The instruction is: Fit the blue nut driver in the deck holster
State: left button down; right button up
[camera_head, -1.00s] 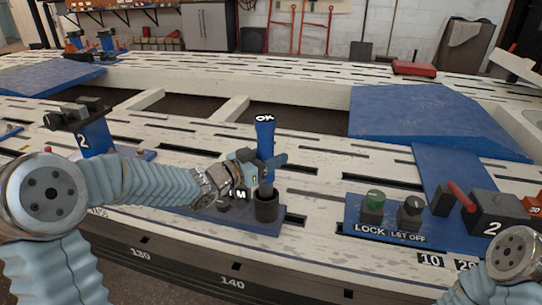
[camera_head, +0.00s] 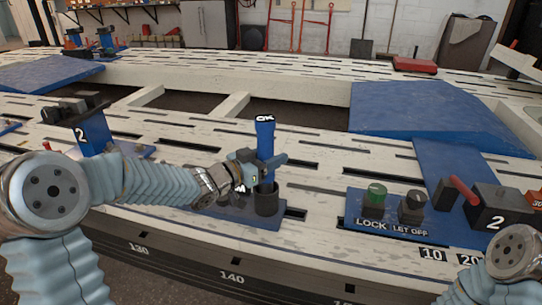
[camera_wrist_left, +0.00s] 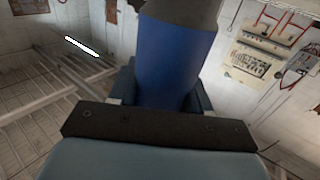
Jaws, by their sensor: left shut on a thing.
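The blue nut driver (camera_head: 265,140) stands about upright in the head view, its top marked with white letters. My left gripper (camera_head: 262,171) is shut on it around its lower part. In the left wrist view the blue handle (camera_wrist_left: 172,65) fills the middle between the fingers. The deck holster, a black cup (camera_head: 267,204) on a blue plate, is directly below the gripper. The driver's lower end meets the cup's mouth; how deep it sits is hidden. My right gripper is out of view; only part of my right arm shows at lower right.
A blue panel (camera_head: 352,222) with a green LOCK knob (camera_head: 375,198), a black LET OFF knob (camera_head: 412,207) and a red lever (camera_head: 463,189) is to the right. A blue clamp post (camera_head: 95,135) stands left. Slotted white deck lies between.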

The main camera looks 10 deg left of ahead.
aim_at(271, 175)
pick_arm(q)
jog(key=shift+f+b, duration=2.35)
jog(key=shift+f, duration=0.5)
jog(key=c, duration=0.6)
grip_release()
jog(key=shift+o, duration=0.9)
jog(key=shift+f, duration=0.15)
jog(key=p+v, duration=0.2)
jog(key=v, duration=1.1)
jog(key=shift+s+a, duration=0.25)
jog(key=shift+s, duration=0.1)
